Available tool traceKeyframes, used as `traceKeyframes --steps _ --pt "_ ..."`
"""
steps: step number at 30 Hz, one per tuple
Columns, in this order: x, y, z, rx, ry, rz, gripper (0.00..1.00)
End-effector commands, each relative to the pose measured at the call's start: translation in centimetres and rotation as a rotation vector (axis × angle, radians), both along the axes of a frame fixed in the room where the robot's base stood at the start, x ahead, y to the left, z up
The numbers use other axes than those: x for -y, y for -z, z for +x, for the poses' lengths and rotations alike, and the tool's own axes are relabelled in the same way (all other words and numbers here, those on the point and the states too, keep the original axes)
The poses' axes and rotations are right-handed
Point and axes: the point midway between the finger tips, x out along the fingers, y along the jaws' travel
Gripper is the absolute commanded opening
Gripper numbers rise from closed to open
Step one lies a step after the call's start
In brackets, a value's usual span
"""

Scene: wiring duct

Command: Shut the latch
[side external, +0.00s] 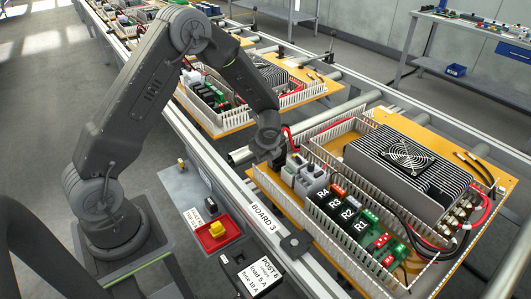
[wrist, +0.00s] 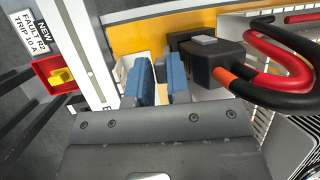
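My gripper (wrist: 160,72) points down over the near left corner of the orange board (wrist: 140,40). Its two blue-padded fingers stand a narrow gap apart, with nothing seen between them. Just right of the fingers in the wrist view is a dark connector block (wrist: 218,62) with red and black cables; a small grey piece (wrist: 204,40) sits on its top. I cannot tell for certain which part is the latch or how it is set. In the side view my gripper (side external: 268,150) hides most of this connector, and only the red cable (side external: 291,137) shows behind it.
Grey blocks (side external: 312,180) and labelled relays (side external: 343,213) stand beside white slotted duct (side external: 330,238). A finned unit with a fan (side external: 408,155) sits farther right.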

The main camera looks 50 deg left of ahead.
Motion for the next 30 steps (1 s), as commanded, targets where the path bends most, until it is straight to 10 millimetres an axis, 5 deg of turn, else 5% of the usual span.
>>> traceKeyframes --steps 6,26,30 --pt "0.0 0.1 0.0 -0.001 -0.001 0.0 0.39" --pt "0.1 0.3 -0.9 0.121 0.004 0.0 0.39" --pt "1.2 -2.5 -1.6 0.126 0.0 0.001 0.39"
